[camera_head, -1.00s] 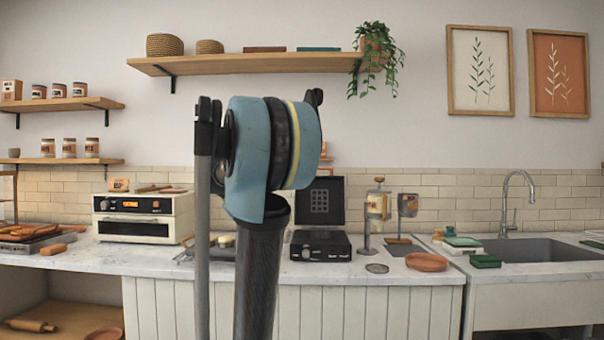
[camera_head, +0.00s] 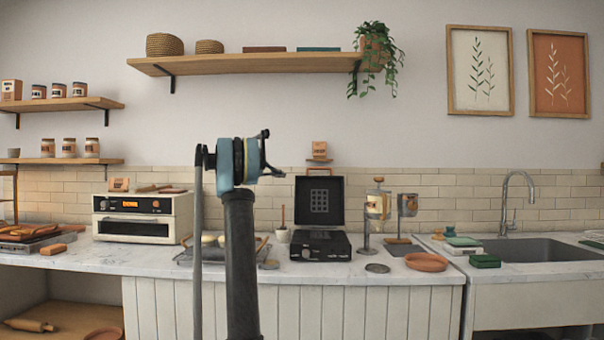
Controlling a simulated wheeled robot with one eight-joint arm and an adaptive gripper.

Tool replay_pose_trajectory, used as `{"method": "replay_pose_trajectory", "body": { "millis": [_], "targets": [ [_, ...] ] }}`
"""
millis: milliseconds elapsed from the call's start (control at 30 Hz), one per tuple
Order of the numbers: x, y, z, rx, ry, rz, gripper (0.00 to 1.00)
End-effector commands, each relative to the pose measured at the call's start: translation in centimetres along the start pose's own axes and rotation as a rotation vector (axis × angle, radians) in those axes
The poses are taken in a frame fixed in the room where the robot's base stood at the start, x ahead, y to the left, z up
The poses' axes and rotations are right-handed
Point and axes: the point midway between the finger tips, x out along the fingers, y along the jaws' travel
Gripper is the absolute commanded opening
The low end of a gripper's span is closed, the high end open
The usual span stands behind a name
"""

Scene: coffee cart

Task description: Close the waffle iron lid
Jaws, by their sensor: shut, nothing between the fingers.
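The waffle iron (camera_head: 338,246) is a black box with small knobs on its front, standing on the marble counter right of my arm. Its lid (camera_head: 299,210) stands upright at the back, open, with a pale grid on its inner face. A wooden handle (camera_head: 319,170) shows at the lid's top edge. My arm rises at centre-left, and its blue and black wrist end appears left of the lid, with a visible gap between them in the picture.
A white toaster oven (camera_head: 143,216) stands at the left. A wire tray (camera_head: 184,257) is partly behind my arm. Right of the iron are a dispenser (camera_head: 377,207), an orange dish (camera_head: 427,262) and the sink (camera_head: 545,249). A small shelf box (camera_head: 319,148) is above the lid.

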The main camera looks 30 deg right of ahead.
Motion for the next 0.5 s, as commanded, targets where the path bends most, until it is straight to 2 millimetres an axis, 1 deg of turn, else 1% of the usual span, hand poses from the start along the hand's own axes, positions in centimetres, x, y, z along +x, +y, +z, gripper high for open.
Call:
{"method": "replay_pose_trajectory", "body": {
  "millis": [33,200,300,400,500],
  "targets": [
    [1.0,0.6,-1.4,-0.006,-0.008,0.030,0.00],
    [3.6,2.6,-5.0,-0.031,-0.028,0.137,0.00],
    [4.8,3.3,-6.6,-0.042,-0.038,0.186,0.00],
    [5.6,3.8,-7.6,-0.052,-0.045,0.222,0.00],
    [6.1,4.1,-8.2,-0.057,-0.049,0.243,0.00]
  ]
}}
